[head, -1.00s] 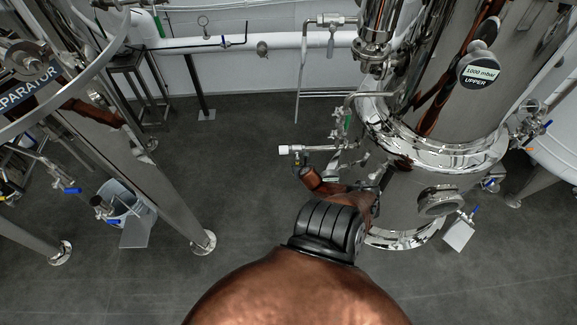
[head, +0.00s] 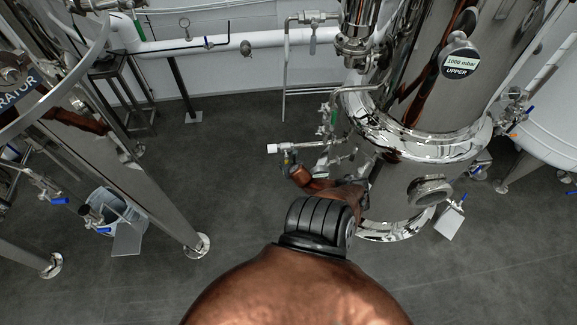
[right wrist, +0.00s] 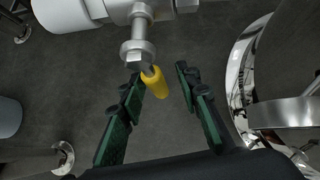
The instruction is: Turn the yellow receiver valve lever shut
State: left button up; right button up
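The yellow lever (right wrist: 154,82) hangs from a metal stem under a white-and-grey valve body (right wrist: 138,45) in the right wrist view. My right gripper (right wrist: 160,78) is open, with green-padded fingers on either side of the lever. The lever sits between the fingertips, with a visible gap on the right; contact on the left cannot be told. In the head view the white-ended valve pipe (head: 285,148) sticks out left of the large steel tank, and my right gripper (head: 288,160) is small just below it. My left gripper is not in view.
The steel tank (head: 410,140) stands right of my right arm, with a small side port (head: 432,191). A bucket (head: 112,212) and a leg of the separator frame (head: 165,200) are at left. The floor between is clear.

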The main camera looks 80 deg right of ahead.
jog(key=shift+s+a+r, duration=0.1)
jog(key=shift+r, duration=0.25)
jog(key=v, duration=1.1)
jog(key=shift+a, duration=0.15)
jog(key=shift+s, duration=0.15)
jog(key=s+a+f+m+g+y, duration=0.1)
jog(key=s+a+f+m, duration=0.35)
jog(key=f, duration=0.35)
jog(key=s+a+f+m+g+y, duration=0.1)
jog(key=s+a+f+m, duration=0.35)
jog(key=f, duration=0.25)
jog(key=s+a+f+m+g+y, duration=0.1)
jog(key=s+a+f+m, duration=0.3)
jog(key=f, duration=0.4)
jog(key=s+a+f+m+y, duration=0.1)
jog(key=s+a+f+m, duration=0.1)
jog(key=a, duration=0.6)
jog(key=s+a+f+m+y, duration=0.1)
jog(key=a+f+m, duration=0.3)
jog(key=a, duration=0.5)
jog(key=s+a+f+m+g+y, duration=0.1)
jog(key=a+f+m, duration=0.3)
jog(key=a, duration=0.5)
jog(key=shift+s+a+f+y, duration=0.2)
jog(key=shift+s+f+y, duration=0.55)
jog(key=shift+s, duration=0.15)
